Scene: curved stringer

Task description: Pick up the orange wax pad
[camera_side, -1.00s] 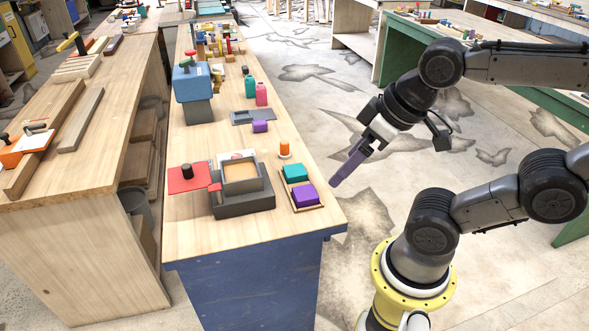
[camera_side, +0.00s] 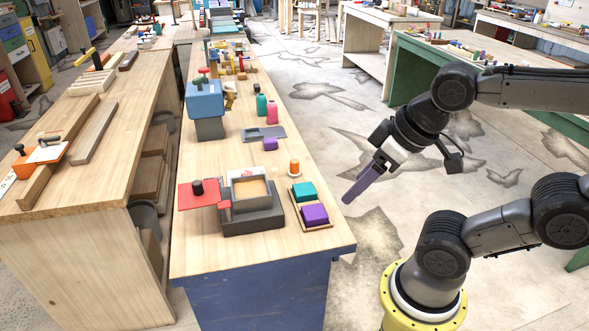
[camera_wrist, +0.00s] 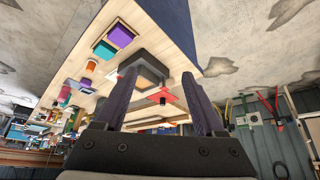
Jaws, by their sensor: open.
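The only small orange item near my gripper is a short orange cylinder on a white base (camera_side: 295,167), standing on the near wooden bench; I take it as the orange wax pad. In the wrist view it shows small at the left (camera_wrist: 91,65). My gripper (camera_side: 348,198) is off the bench's right edge, above the floor, to the right of the orange piece and apart from it. In the wrist view its two dark fingers (camera_wrist: 158,75) are spread with nothing between them.
A tray with teal (camera_side: 303,191) and purple (camera_side: 314,214) blocks sits just in front of the orange piece. A grey open box (camera_side: 252,222) and red plate (camera_side: 198,195) stand to its left.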

